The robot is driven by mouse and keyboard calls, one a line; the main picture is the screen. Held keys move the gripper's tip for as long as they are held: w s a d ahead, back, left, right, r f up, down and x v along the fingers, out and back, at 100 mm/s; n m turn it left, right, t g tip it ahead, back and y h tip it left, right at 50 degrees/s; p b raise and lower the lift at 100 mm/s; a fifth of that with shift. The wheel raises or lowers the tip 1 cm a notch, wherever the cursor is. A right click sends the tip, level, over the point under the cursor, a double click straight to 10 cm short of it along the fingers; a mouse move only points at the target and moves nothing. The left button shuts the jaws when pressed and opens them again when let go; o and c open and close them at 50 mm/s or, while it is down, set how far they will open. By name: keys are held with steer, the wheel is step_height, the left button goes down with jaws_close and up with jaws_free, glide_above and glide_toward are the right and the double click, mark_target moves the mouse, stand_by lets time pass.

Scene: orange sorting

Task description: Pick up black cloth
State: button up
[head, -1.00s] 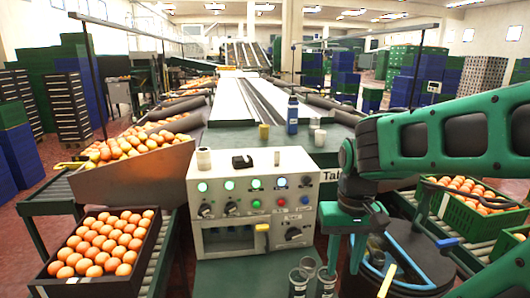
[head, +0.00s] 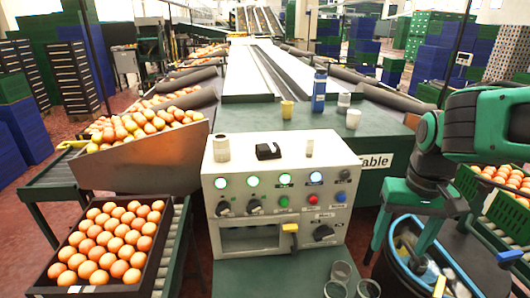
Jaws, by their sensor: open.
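A small black item (head: 268,151) lies on top of the white control box, between a white cylinder and a small pale cylinder. It may be the black cloth, but it is too small to be sure. My gripper (head: 395,256) is at the right, pointing down, with its two green fingers spread apart and nothing visible between them. It is in front of a dark bin with a blue rim (head: 378,268) and well to the right of the black item.
The control box (head: 235,238) has buttons and knobs on its front. Clear cups (head: 341,271) stand before it. A crate of oranges (head: 150,262) is at the left.

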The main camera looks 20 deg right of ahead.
steer(key=w+a+r+n+t+y, duration=0.1)
steer(key=w+a+r+n, duration=0.15)
steer(key=w+a, duration=0.4)
steer(key=w+a+r+n+t, duration=0.15)
steer(key=w+a+n, duration=0.25)
steer(key=w, duration=0.5)
steer(key=w+a+r+n+t+y, duration=0.1)
steer(key=w+a+r+n, duration=0.2)
steer(key=w+a, duration=0.35)
steer(key=n+g+y, duration=0.1)
steer(key=n+g, duration=0.3)
steer(key=n, duration=1)
glide_toward(269, 145)
steer(key=shift+t, duration=0.25)
steer(key=shift+x, duration=2.2)
steer(key=shift+s+x, duration=0.2)
steer(key=shift+x, duration=1.1)
steer(key=shift+s+x, duration=0.15)
steer(key=shift+x, duration=1.15)
